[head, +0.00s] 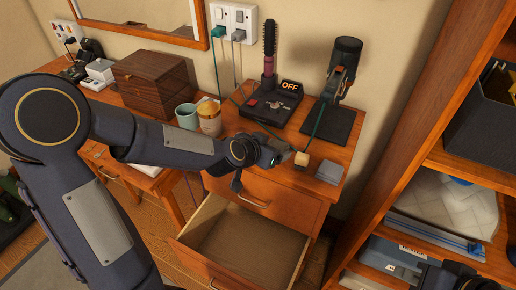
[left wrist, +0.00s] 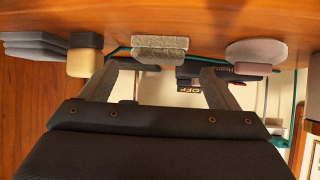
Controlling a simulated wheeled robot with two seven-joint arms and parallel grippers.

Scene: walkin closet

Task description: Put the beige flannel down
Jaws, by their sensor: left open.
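The beige flannel (left wrist: 160,48) is a small folded stack. In the left wrist view, which is upside down, it appears to lie on the wooden tabletop. My left gripper (left wrist: 158,85) is open, with one finger towards each side of the flannel and visible gaps between. In the head view my left gripper (head: 276,156) is low at the front of the cabinet top, above the open drawer, and largely hides the flannel. A dark part of my right arm shows at the bottom right corner in the head view; its fingers cannot be made out.
A beige-and-dark block (head: 301,159) and a grey folded stack (head: 329,172) sit right of the gripper. A black tray (head: 272,106), two cups (head: 209,117) and a dryer on a stand (head: 340,75) stand behind. The drawer (head: 240,232) is open and empty. Shelves (head: 405,130) rise at right.

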